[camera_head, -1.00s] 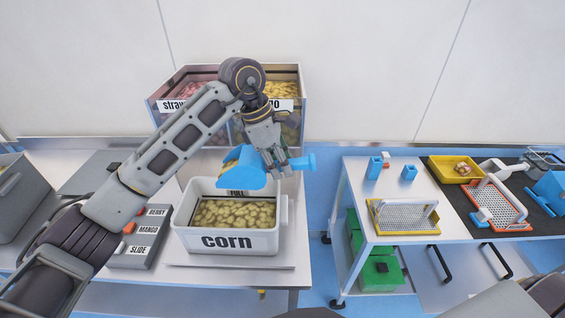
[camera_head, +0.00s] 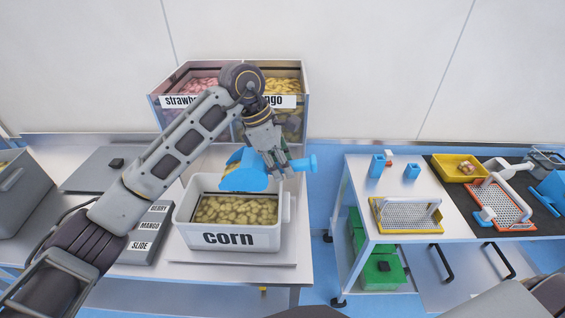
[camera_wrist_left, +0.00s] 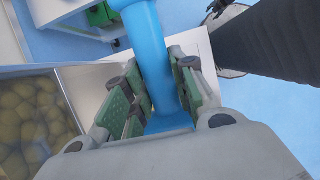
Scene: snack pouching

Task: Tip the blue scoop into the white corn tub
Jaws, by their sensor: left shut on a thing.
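The white corn tub (camera_head: 228,240) stands on the left table, labelled "corn" and holding yellow-brown pieces. The blue scoop (camera_head: 246,176) is above the tub's back right part, its bowl to the left and its handle end sticking out to the right. My left gripper (camera_head: 279,168) is shut on the scoop's handle. In the left wrist view the blue handle (camera_wrist_left: 148,50) runs between the green finger pads of the gripper (camera_wrist_left: 155,95). My right gripper is not clearly visible.
Bins labelled strawberry (camera_head: 176,103) and mango (camera_head: 290,101) stand behind the tub. A button box (camera_head: 143,246) is left of it. A second table on the right carries a yellow-framed rack (camera_head: 405,217), blue cups (camera_head: 376,167) and a yellow tray (camera_head: 459,170).

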